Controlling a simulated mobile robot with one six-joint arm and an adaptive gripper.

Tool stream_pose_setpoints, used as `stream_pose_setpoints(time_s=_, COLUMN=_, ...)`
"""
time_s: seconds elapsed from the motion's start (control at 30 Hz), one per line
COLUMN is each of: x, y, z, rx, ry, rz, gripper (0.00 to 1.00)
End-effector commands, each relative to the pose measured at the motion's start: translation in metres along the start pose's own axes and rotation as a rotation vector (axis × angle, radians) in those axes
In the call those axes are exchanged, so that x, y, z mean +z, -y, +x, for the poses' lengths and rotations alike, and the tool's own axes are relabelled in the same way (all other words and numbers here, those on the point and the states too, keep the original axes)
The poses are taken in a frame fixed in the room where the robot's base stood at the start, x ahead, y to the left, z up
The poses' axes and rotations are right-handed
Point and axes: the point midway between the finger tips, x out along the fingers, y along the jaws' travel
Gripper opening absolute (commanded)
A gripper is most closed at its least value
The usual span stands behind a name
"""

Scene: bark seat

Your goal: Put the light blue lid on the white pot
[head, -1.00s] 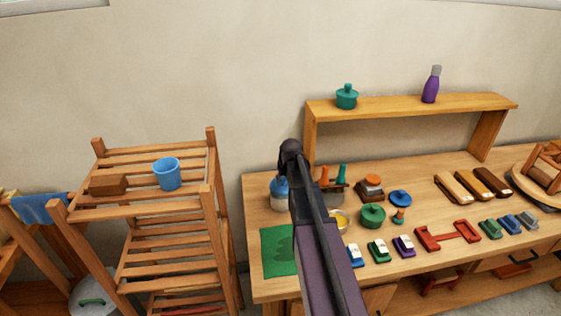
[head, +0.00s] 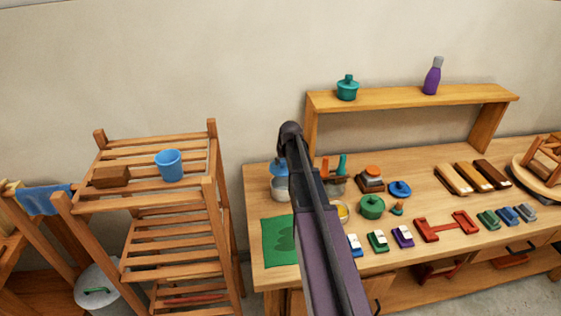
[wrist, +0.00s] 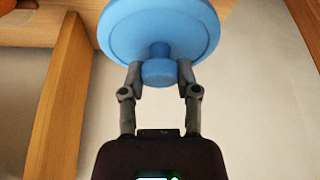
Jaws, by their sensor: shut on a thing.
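My gripper (wrist: 160,78) is shut on the knob of the light blue lid (wrist: 158,22) in the wrist view. The lid's round top faces the camera and its underside is hidden. In the head view the lid (head: 278,164) shows at the left end of the worktable, partly hidden by my arm. The white pot (head: 280,188) is directly below the lid on the table, its right side also partly covered by my arm. I cannot tell whether lid and pot touch. The pot does not show in the wrist view.
A green mat (head: 277,241) lies in front of the pot. An orange-and-green-topped caddy (head: 334,185), a yellow bowl (head: 343,212) and a green pot (head: 371,207) stand to the right. A raised wooden shelf (head: 410,98) spans behind. A slatted rack (head: 165,205) with a blue cup stands left.

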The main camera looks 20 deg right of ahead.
Motion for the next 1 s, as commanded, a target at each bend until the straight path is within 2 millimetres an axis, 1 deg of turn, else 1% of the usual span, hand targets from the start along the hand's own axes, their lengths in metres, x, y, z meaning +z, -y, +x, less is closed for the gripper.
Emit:
stream_pose_setpoints(time_s=0.03, x=0.002, y=0.000, z=0.005, rx=0.000, ry=0.000, rz=0.000, gripper=0.01)
stream_pose_setpoints(time_s=0.6, x=0.017, y=-0.001, z=0.041, rx=0.001, ry=0.000, rz=0.001, gripper=0.01)
stream_pose_setpoints(time_s=0.8, x=0.022, y=-0.001, z=0.051, rx=0.001, ry=0.000, rz=0.001, gripper=0.01)
stream_pose_setpoints(time_s=1.0, x=0.024, y=-0.002, z=0.056, rx=0.001, ry=0.000, rz=0.002, gripper=0.01)
